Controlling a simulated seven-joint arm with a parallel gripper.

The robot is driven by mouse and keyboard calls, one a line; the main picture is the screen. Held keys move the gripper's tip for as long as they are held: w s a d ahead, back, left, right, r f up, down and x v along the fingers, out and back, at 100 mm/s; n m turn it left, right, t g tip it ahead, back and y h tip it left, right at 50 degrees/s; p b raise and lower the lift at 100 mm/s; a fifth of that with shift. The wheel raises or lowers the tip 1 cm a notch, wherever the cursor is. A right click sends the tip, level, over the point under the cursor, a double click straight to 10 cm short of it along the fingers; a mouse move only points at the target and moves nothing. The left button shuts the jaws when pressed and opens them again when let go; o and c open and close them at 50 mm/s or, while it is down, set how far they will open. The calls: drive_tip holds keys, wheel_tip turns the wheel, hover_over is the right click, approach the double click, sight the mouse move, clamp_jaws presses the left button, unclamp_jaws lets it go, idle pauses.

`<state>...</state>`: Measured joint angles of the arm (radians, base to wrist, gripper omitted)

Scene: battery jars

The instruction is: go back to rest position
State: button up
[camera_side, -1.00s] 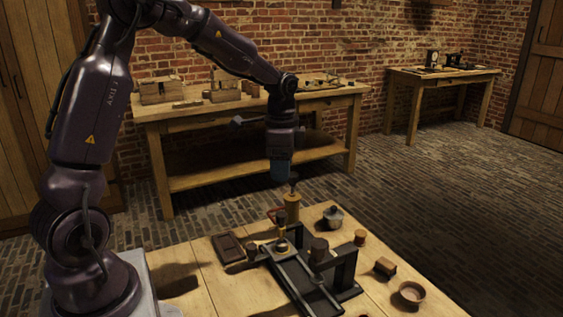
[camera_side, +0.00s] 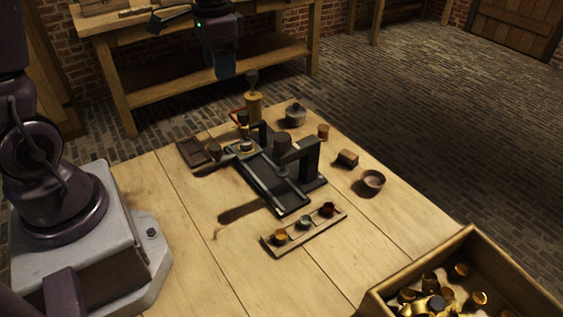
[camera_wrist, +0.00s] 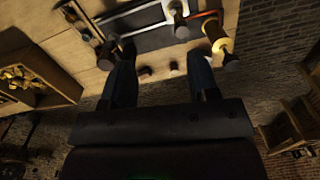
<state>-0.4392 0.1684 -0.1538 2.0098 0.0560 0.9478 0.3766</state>
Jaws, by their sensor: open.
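My gripper (camera_side: 226,72) hangs in the upper middle of the side view, pointing down, above and behind the table's far edge. It is clear of everything on the table. In the wrist view its two dark blue fingers (camera_wrist: 160,60) stand wide apart with nothing held between them. A yellow cylinder with a dark knob on top (camera_side: 253,105) is the nearest object, a little right of and below the gripper in the side view; it also shows in the wrist view (camera_wrist: 216,36), beyond the right finger.
A dark rail fixture (camera_side: 290,203) stands mid-table, with a lidded pot (camera_side: 295,115), block (camera_side: 347,158) and bowl (camera_side: 373,181) to its right. A tray (camera_side: 334,222) holds three small cups. A wooden crate (camera_side: 455,245) of brass pieces is front right. A workbench (camera_side: 160,92) stands behind.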

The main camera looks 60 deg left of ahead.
drive_tip(key=s+d+r+t, duration=0.2)
drive_tip(key=s+d+r, duration=0.2)
drive_tip(key=s+d, duration=0.1)
drive_tip(key=s+d+r+n+t, duration=0.1)
drive_tip(key=s+d+r+t, duration=0.2)
drive_tip(key=s+d+r, duration=0.2)
drive_tip(key=s, duration=0.3)
drive_tip(key=shift+d, duration=0.2)
